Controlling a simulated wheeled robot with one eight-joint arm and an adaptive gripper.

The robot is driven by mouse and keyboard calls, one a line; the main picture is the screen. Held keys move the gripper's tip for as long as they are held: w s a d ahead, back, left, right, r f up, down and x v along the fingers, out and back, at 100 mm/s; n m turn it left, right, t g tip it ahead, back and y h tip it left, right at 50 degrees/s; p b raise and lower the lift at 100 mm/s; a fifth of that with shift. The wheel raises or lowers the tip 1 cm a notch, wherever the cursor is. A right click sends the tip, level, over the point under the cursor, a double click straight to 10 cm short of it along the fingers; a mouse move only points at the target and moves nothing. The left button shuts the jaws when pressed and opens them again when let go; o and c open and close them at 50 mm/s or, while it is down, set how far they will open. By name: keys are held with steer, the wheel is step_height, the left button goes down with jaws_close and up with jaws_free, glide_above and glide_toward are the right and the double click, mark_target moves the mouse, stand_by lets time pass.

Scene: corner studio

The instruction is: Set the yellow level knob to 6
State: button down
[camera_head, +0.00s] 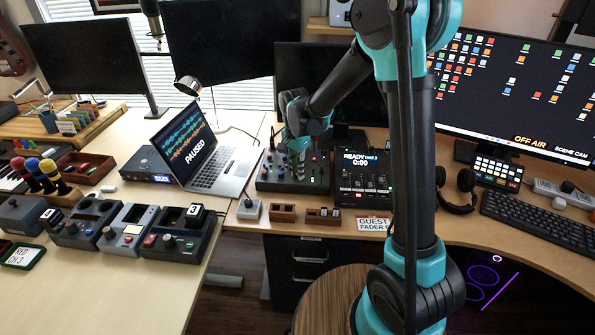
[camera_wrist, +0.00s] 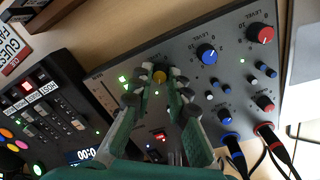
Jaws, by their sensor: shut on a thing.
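The yellow level knob (camera_wrist: 159,77) sits on a grey mixer panel (camera_wrist: 204,98), near the panel's upper edge in the wrist view. My gripper (camera_wrist: 156,86) has one green finger on each side of the knob and is shut on it. The knob's pointer and most of its scale are hidden or too small to read. A green light (camera_wrist: 122,79) glows just left of the knob. In the head view my gripper (camera_head: 297,150) reaches down over the mixer panel (camera_head: 291,184), and the yellow knob is hidden there.
A blue knob (camera_wrist: 206,54) and a red knob (camera_wrist: 262,33) stand right of the yellow one on the panel. Cables plug in at lower right. A fader box with a READY screen (camera_head: 362,181) stands beside the panel; a laptop (camera_head: 209,170) is at left.

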steer(key=c, duration=1.5)
jaws_free()
steer(key=shift+o, duration=0.2)
steer(key=shift+r, duration=0.1)
step_height(320, 180, up, 12)
steer(key=shift+w+a, duration=0.2)
steer(key=shift+a, duration=0.1)
steer(key=s+d+f+n+t, duration=0.1)
steer(key=s+d+f+n, duration=0.1)
steer(key=s+d, duration=0.4)
steer(key=s+d+f+n+t, duration=0.2)
steer(key=s+d+f, duration=0.3)
steer(key=d, duration=0.5)
steer(key=s+d+f+n+t, duration=0.1)
steer(key=s+d+f+n, duration=0.3)
steer(key=s+d, duration=0.4)
steer(key=shift+s+d+f+t, duration=0.1)
steer(key=shift+s+d+t, duration=0.15)
steer(key=shift+s, duration=0.2)
